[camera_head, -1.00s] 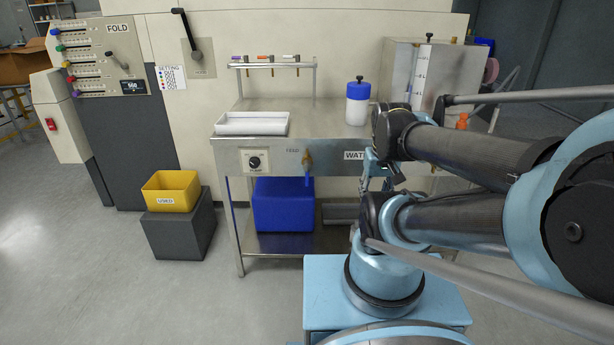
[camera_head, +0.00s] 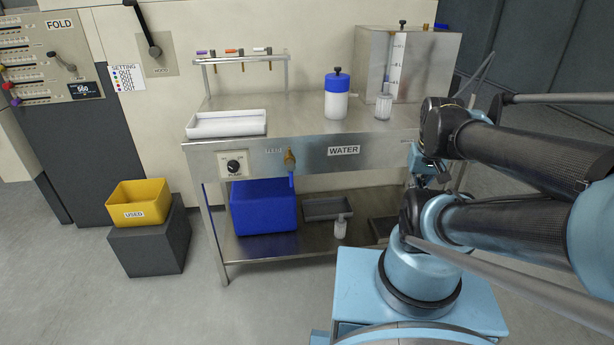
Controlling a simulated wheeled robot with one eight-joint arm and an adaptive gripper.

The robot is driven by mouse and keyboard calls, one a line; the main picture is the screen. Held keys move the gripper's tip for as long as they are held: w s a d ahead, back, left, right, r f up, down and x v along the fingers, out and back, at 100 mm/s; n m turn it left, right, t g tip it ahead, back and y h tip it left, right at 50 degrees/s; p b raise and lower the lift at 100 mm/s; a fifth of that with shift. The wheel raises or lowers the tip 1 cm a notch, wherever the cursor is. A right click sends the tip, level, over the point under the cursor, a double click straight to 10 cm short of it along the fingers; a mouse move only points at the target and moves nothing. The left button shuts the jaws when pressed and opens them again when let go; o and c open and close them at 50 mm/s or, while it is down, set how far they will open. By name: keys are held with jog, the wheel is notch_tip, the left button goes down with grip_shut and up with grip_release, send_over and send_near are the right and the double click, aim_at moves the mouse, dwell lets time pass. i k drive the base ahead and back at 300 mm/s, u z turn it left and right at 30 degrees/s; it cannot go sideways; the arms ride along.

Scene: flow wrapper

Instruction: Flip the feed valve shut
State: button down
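The feed valve (camera_head: 290,160) is a small brass fitting on the front panel of the steel bench, beside a faint FEED label. Its blue lever (camera_head: 292,181) hangs straight down from the brass body. My arm is folded at the right of the picture, well apart from the valve. The end of my arm (camera_head: 424,168) is small and partly hidden among my dark arm links, right of the WATER label. I cannot make out its fingers or whether they hold anything.
A PUMP knob (camera_head: 233,167) sits left of the valve. The steel bench (camera_head: 300,116) carries a white tray (camera_head: 227,124), a blue-capped bottle (camera_head: 337,97) and a metal tank (camera_head: 425,62). A blue bin (camera_head: 264,210) stands below. A yellow USED bin (camera_head: 139,204) is at left.

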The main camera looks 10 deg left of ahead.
aim_at(290, 166)
jog(key=z, duration=1.25)
jog(key=k, duration=2.45)
jog(key=u, duration=1.2)
jog(key=i, duration=0.95)
jog(key=u, duration=0.05)
